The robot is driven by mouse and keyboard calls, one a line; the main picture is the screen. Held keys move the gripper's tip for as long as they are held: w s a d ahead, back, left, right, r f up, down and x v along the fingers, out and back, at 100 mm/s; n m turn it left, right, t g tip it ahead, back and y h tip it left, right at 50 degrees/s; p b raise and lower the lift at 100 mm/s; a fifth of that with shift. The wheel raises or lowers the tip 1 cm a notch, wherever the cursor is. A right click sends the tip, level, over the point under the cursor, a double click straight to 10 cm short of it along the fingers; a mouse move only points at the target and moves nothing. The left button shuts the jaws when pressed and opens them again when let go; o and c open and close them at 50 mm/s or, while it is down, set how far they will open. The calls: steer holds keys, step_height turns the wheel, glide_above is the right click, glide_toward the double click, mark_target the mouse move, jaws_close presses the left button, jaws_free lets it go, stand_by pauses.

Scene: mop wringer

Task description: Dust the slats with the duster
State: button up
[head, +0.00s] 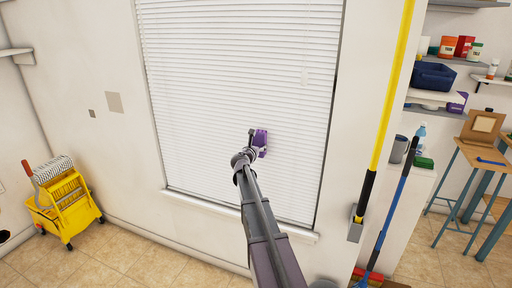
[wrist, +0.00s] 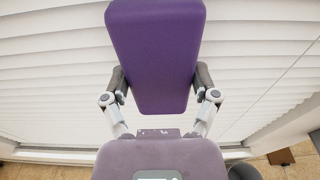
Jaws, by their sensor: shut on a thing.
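A purple duster (head: 260,141) is held by my gripper (head: 250,140) in front of the lower middle of the white slats (head: 240,70). In the wrist view the duster (wrist: 155,55) is a broad purple block between the two fingers of my gripper (wrist: 158,85), which are shut on its sides. The slats (wrist: 50,75) lie behind it, running across the wrist view. I cannot tell whether the duster touches them. The duster's far face is hidden.
A yellow mop bucket with wringer (head: 65,205) stands on the floor at left. A yellow pole (head: 385,100) and a blue-handled tool (head: 392,210) stand right of the window. Shelves and a small wooden table (head: 480,150) are at far right. The window sill (head: 240,212) juts out below the slats.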

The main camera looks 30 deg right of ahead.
steer(key=shift+s+d, duration=0.1)
steer(key=shift+s+d, duration=0.45)
steer(key=shift+s, duration=0.2)
steer(key=shift+s+d, duration=0.4)
steer(key=shift+s, duration=0.2)
steer(key=shift+w, duration=0.2)
steer(key=shift+w+a, duration=1)
steer(key=shift+w, duration=0.15)
steer(key=shift+w+a, duration=0.45)
steer(key=shift+w, duration=0.25)
steer(key=shift+w+a, duration=0.4)
steer(key=shift+w, duration=0.25)
steer(key=shift+w, duration=0.1)
